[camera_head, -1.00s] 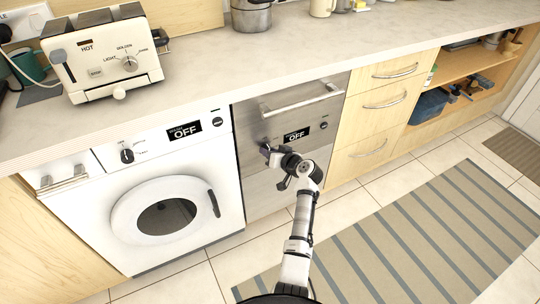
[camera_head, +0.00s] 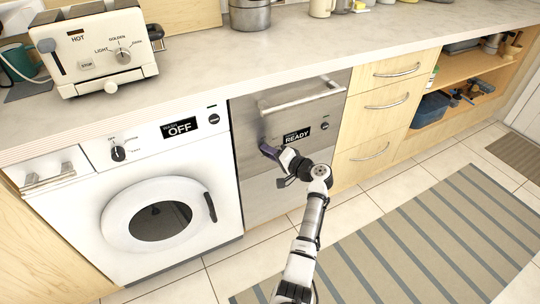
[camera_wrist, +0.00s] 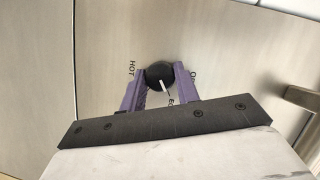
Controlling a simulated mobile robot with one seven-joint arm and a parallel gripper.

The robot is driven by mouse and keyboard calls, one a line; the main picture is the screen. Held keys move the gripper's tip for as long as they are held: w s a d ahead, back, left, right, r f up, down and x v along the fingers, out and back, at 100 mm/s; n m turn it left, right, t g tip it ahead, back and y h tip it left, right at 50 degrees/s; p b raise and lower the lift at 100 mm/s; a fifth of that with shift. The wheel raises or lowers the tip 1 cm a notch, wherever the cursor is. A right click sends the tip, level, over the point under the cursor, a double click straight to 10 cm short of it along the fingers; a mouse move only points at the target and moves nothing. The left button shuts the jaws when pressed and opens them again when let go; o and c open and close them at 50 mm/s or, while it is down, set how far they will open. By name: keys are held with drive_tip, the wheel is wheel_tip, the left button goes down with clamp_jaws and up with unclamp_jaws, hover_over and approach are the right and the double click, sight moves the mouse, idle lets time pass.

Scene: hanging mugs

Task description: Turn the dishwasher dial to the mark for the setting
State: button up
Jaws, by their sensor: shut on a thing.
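The dishwasher (camera_head: 250,118) is the steel-fronted appliance in the middle of the head view. Its display (camera_head: 297,136) reads READY. My gripper (camera_head: 266,148) is at the left of its control strip and hides the dial in that view. In the wrist view the dial (camera_wrist: 157,73) is a round black knob, with the purple fingers of my gripper (camera_wrist: 161,71) shut on its two sides. The dial's white pointer line points down and slightly right, toward a partly hidden label starting "Ec". HOT is printed to its left and another partly covered label to its right.
The dishwasher handle (camera_head: 303,95) sticks out above the display. A white washing machine (camera_head: 205,165), its display reading OFF, stands at left, wooden drawers (camera_head: 385,110) at right. A toaster (camera_head: 95,50) stands on the counter (camera_head: 220,60). A striped mat (camera_head: 400,240) lies on the floor.

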drive_tip(key=shift+m, duration=0.3)
drive_tip(key=o, duration=1)
drive_tip(key=b+v, duration=0.1)
drive_tip(key=v, duration=1.2)
drive_tip(key=shift+s+d+f, duration=0.1)
drive_tip(key=shift+s+d, duration=0.15)
drive_tip(key=shift+d, duration=0.1)
